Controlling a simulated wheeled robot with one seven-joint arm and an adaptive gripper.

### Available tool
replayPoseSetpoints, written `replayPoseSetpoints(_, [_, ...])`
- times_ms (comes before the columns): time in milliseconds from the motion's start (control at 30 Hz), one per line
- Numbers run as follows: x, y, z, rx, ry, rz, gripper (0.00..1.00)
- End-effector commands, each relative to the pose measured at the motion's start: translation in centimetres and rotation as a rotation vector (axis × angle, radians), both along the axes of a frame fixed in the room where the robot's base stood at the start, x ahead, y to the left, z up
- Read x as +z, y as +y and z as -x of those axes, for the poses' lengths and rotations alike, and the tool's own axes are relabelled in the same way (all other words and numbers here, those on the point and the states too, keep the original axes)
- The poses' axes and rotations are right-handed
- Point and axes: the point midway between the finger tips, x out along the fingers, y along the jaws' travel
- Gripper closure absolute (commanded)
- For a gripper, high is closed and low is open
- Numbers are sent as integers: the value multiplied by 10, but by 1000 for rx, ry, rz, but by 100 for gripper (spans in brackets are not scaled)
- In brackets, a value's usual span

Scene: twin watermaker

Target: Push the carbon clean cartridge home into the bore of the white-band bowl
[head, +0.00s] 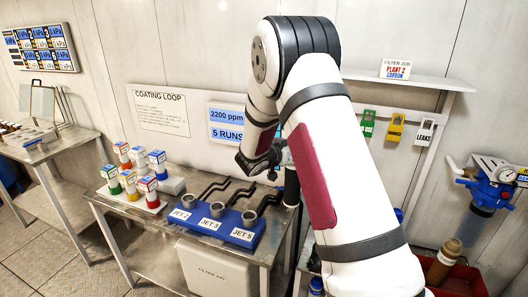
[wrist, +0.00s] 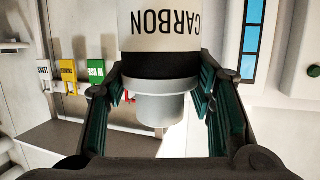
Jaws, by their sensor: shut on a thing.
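The carbon cartridge (wrist: 166,38) fills the top middle of the wrist view. It has a white label reading CARBON, upside down in the picture, a black band and a pale grey stepped end. My gripper (wrist: 160,88) is shut on it, with a dark green-padded finger on each side. In the head view my arm covers most of the gripper, and I cannot make out the cartridge clearly there. I cannot identify the white-band bowl or its bore in either view. Whether the cartridge touches a bowl cannot be told.
A bench left of my arm holds a blue block with JET cups (head: 215,226) and several coloured boxes (head: 140,178). A blue filter housing (head: 488,190) hangs on the right wall. A red bin (head: 462,284) holds a brown cartridge (head: 443,262). Coloured tags (head: 396,128) hang below a shelf.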

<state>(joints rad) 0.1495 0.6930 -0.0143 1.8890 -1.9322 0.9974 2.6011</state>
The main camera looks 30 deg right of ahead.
Motion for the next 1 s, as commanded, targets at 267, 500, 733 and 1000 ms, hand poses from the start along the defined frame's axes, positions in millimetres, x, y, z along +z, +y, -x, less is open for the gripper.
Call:
replayPoseSetpoints(267, [-5,-81,40,-318,-4,4,71])
replayPoseSetpoints(500, [-3,-118,69,-501,-5,2,71])
replayPoseSetpoints(733, [-1,-131,82,-575,-3,2,71])
replayPoseSetpoints(1000, [-1,-132,83,-578,-2,1,71])
